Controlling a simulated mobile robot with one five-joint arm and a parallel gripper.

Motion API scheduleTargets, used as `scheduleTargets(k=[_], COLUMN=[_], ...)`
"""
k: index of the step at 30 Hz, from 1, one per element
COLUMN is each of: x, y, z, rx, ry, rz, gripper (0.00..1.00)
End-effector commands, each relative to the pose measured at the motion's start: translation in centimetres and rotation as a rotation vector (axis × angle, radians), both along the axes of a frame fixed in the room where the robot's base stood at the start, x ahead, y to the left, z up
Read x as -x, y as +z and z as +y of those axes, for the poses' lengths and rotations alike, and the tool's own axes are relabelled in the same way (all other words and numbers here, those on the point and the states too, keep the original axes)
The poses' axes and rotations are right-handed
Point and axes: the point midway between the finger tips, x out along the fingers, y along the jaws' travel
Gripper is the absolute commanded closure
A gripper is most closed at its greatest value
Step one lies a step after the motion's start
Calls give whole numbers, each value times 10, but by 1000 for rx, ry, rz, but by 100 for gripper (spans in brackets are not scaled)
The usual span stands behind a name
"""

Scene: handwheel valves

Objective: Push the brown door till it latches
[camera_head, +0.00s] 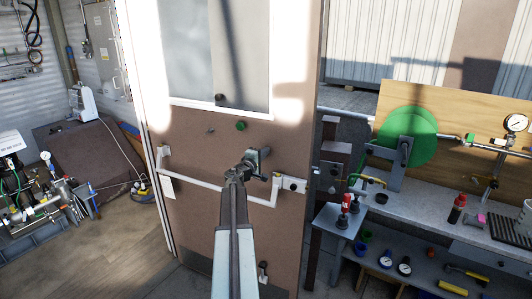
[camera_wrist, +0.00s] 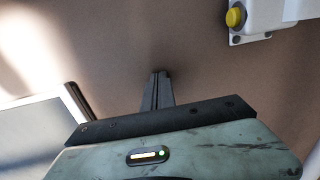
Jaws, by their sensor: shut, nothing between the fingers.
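The brown door (camera_head: 200,150) stands upright in the middle of the head view, with a window in its upper half and a pale push bar (camera_head: 205,184) across it. Its right edge shows beside a dark post (camera_head: 333,165); I cannot tell the gap between them. The door's brown face (camera_wrist: 200,75) fills most of the wrist view. My gripper (camera_head: 257,162) is in front of the door above the bar's right part. In the wrist view its shut, empty fingers (camera_wrist: 160,76) point at the door face; contact cannot be told. A yellow button (camera_wrist: 235,17) on a white housing shows there.
A small stand (camera_head: 340,219) with a red-topped item is close to the door's right edge.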

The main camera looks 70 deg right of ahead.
Motion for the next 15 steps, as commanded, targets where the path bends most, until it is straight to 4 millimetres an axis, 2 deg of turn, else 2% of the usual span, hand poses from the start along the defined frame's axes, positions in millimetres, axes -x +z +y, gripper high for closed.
scheduleTargets(k=[15], x=[2], y=[0], z=[-19], rx=[0], ry=[1], rz=[0], gripper=[100])
